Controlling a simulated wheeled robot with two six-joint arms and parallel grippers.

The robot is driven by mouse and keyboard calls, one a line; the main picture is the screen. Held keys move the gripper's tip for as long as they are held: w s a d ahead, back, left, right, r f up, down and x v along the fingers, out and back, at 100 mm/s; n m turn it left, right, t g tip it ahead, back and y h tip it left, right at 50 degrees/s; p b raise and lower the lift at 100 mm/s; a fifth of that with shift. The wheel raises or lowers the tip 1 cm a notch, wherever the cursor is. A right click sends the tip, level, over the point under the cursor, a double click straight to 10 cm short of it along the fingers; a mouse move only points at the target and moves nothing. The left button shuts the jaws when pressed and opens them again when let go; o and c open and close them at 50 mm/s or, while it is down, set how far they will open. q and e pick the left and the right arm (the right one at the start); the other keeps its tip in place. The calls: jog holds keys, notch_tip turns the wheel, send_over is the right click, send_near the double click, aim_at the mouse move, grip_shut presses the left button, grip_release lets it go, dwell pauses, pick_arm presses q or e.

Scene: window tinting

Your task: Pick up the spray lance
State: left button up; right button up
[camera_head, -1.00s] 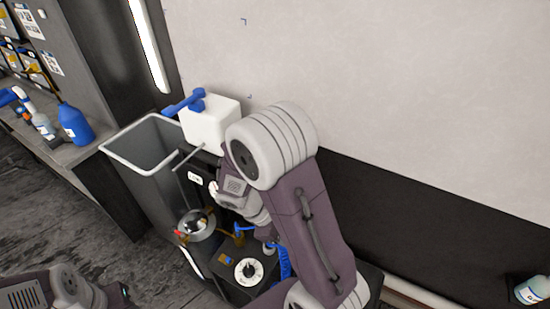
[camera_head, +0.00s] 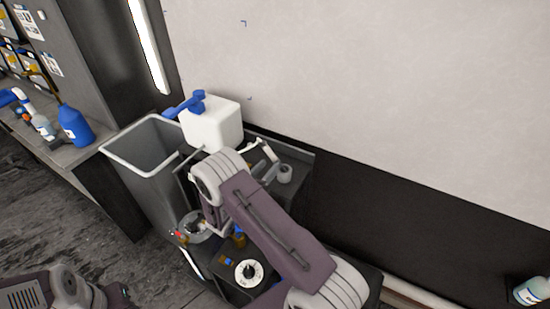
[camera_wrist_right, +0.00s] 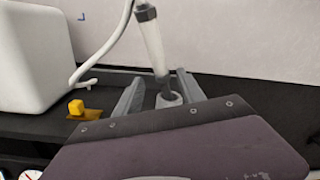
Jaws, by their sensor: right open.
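The spray lance (camera_wrist_right: 152,42), a pale tube with dark fittings, leans in a small grey holder (camera_wrist_right: 168,99) in the right wrist view. A white hose runs beside it near the white tank (camera_wrist_right: 32,55). My right gripper (camera_wrist_right: 160,78) is open, its two fingers on either side of the lance's lower part in that view; I cannot tell whether they touch it. In the head view, the lance (camera_head: 268,151) shows right of the white tank (camera_head: 213,124), and my right arm partly hides the area. My left gripper (camera_head: 121,293) is at the lower left, its jaws unclear.
A grey bin (camera_head: 140,165) stands left of the tank. A yellow piece (camera_wrist_right: 76,107) sits on the dark top near the tank. A white disc (camera_head: 248,272) lies in front. A blue bottle (camera_head: 75,126) stands on the left counter. The wall rises close behind.

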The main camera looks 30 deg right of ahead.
aim_at(274, 162)
jog(key=p+x, duration=0.1)
jog(key=x, duration=0.3)
jog(key=shift+s+d+p, duration=0.15)
jog(key=shift+d+p, duration=0.05)
jog(key=shift+p, duration=0.2)
jog(key=shift+d+f, duration=0.2)
jog(key=shift+d, duration=0.2)
jog(key=shift+a+r, duration=0.1)
jog(key=shift+a, duration=0.05)
grip_shut()
notch_tip(274, 162, up, 5)
jog(key=p, duration=0.3)
jog(key=shift+p, duration=0.3)
jog(key=s+d+r+p, duration=0.4)
jog(key=s+r+p, duration=0.2)
jog(key=s, duration=0.4)
jog(key=shift+s+d+p, duration=0.2)
jog(key=shift+d+p, duration=0.1)
jog(key=shift+p, duration=0.25)
